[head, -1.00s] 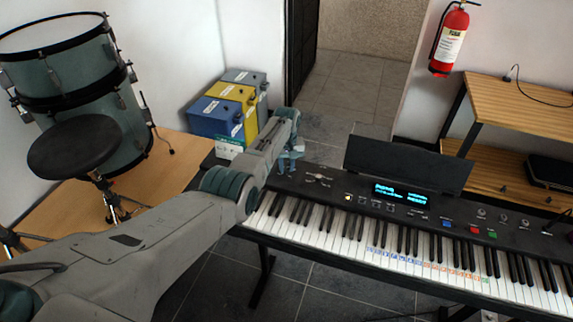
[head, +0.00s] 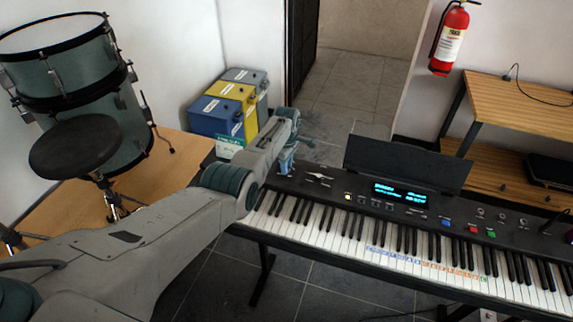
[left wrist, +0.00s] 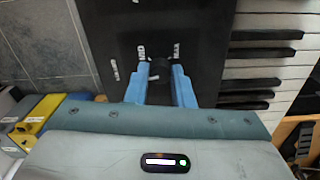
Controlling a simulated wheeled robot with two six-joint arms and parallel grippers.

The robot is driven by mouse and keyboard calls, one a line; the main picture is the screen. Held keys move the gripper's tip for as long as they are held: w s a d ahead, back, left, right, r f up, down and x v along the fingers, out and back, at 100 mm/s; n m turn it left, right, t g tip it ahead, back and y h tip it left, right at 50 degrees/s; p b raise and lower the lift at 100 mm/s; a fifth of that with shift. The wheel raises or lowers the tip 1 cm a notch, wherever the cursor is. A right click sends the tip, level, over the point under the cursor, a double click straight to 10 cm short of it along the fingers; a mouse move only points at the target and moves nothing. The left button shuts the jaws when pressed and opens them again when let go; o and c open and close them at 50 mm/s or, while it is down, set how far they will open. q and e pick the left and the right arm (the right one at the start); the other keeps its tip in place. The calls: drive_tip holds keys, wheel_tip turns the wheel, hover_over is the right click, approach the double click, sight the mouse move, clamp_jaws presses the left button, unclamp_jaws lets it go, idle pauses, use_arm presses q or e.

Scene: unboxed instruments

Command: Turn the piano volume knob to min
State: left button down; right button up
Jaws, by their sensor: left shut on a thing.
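The black digital piano (head: 330,186) stands on the right half of the head view, its keys towards me. My left gripper (head: 286,168) is at the left end of its control panel, pointing down. In the left wrist view the blue fingers of my left gripper (left wrist: 160,76) are shut on the dark volume knob (left wrist: 158,66), one on each side. White labels, seemingly MIN and MAX, stand beside the fingertips. The knob's pointer is too dark to read, and in the head view the gripper hides the knob. My right gripper is not in view.
The piano's lit display (head: 400,193) and a black music stand (head: 405,165) are to the right of my gripper. Blue, yellow and grey boxes (head: 216,118) stand behind my left arm. A drum (head: 75,90) and stool (head: 74,147) are at the left.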

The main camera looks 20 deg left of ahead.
use_arm(q)
drive_tip(key=n, duration=0.4)
drive_tip(key=shift+w+r+n, duration=0.1)
drive_tip(key=shift+r+n, duration=0.05)
drive_tip(key=shift+n, duration=0.15)
drive_tip(key=n, duration=0.4)
drive_tip(key=shift+n, duration=0.3)
drive_tip(key=n, duration=0.4)
drive_tip(key=shift+n, duration=2.2)
drive_tip(key=c, duration=1.4)
unclamp_jaws()
drive_tip(key=shift+c, duration=0.2)
drive_tip(key=shift+o, duration=0.9)
